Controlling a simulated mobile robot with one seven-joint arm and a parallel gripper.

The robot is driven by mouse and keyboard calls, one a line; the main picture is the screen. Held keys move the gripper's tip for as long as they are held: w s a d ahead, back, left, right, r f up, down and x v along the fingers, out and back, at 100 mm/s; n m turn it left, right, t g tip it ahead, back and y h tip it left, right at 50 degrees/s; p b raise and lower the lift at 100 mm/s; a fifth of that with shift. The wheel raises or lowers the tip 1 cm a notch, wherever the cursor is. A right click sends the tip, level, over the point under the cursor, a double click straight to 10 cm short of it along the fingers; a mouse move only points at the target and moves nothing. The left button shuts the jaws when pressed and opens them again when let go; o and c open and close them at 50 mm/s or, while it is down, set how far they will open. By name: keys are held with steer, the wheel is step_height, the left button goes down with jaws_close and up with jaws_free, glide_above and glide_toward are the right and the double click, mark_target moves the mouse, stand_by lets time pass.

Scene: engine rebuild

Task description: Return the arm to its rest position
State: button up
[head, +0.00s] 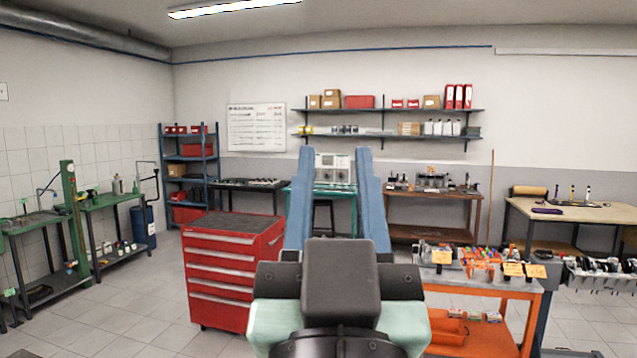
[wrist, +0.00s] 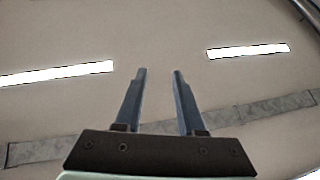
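My gripper (head: 336,165) is raised in front of the head camera, with its two blue-grey fingers parallel and clearly apart. Nothing is between the fingers. In the wrist view the gripper (wrist: 160,74) points toward the ceiling (wrist: 240,95), and the gap between the fingers is empty. The gripper touches nothing in either view. The green-and-black hand covers part of the floor and the benches behind it.
A red tool cabinet (head: 219,282) stands to the left of my gripper. An orange cart (head: 527,322) with small parts stands at the right. Green benches (head: 111,199) line the left wall, and wall shelves (head: 392,110) hang at the back. Floor at left (head: 130,300) is clear.

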steer(key=s+a+r+t, duration=0.1)
steer(key=s+r+t, duration=0.1)
steer(key=s+r, duration=0.2)
steer(key=shift+s+a+r+t+y, duration=0.15)
steer(key=shift+s+r+t+y, duration=0.2)
steer(key=shift+r, duration=0.25)
step_height(320, 180, down, 10)
steer(key=b, duration=0.9)
steer(key=shift+r+n, duration=0.25)
steer(key=shift+n, duration=0.05)
steer(key=shift+a+y, duration=0.1)
steer(key=shift+y, duration=0.15)
